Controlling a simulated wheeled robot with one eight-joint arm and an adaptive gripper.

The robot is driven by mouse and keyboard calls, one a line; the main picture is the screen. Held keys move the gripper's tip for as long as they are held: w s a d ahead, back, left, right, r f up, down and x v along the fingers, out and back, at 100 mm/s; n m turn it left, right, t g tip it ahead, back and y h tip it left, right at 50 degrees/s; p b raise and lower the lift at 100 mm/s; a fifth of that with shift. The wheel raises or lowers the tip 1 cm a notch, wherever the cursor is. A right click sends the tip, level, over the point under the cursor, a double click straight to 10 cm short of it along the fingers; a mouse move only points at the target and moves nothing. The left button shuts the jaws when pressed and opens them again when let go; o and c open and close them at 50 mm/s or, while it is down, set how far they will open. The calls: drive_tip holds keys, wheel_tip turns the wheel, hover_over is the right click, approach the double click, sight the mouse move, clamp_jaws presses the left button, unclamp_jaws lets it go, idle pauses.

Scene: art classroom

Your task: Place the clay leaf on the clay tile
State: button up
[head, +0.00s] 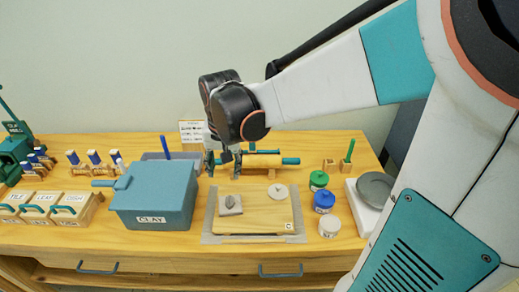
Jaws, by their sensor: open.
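A wooden board (262,214) lies on a grey mat in the middle of the table. On its left part sits a small grey square slab, which looks like the clay tile (231,210). A small pointed grey piece, perhaps the clay leaf (230,201), appears to lie on the slab; it is too small to be sure. A pale round disc (278,192) with a small bump lies at the board's right. My gripper (222,161) is open, pointing down behind and above the slab, apart from it. I see nothing between its fingers.
A rolling pin (262,161) lies behind the board, close to my gripper. A blue CLAY box (155,196) stands left. Labelled wooden boxes (40,207) are further left. Several jars (324,201) and a grey wheel (375,188) stand right. The board's front is clear.

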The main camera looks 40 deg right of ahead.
drive_tip(key=s+a+r+n+t, duration=0.2)
drive_tip(key=s+r+n, duration=0.1)
drive_tip(key=s, duration=0.3)
drive_tip(key=s+a+r+n+t, duration=0.2)
drive_tip(key=s+r+n+t, duration=0.1)
drive_tip(key=s, duration=0.3)
drive_tip(key=shift+s+r+n, duration=0.15)
drive_tip(key=shift+s+n, duration=0.2)
drive_tip(key=shift+n, duration=0.25)
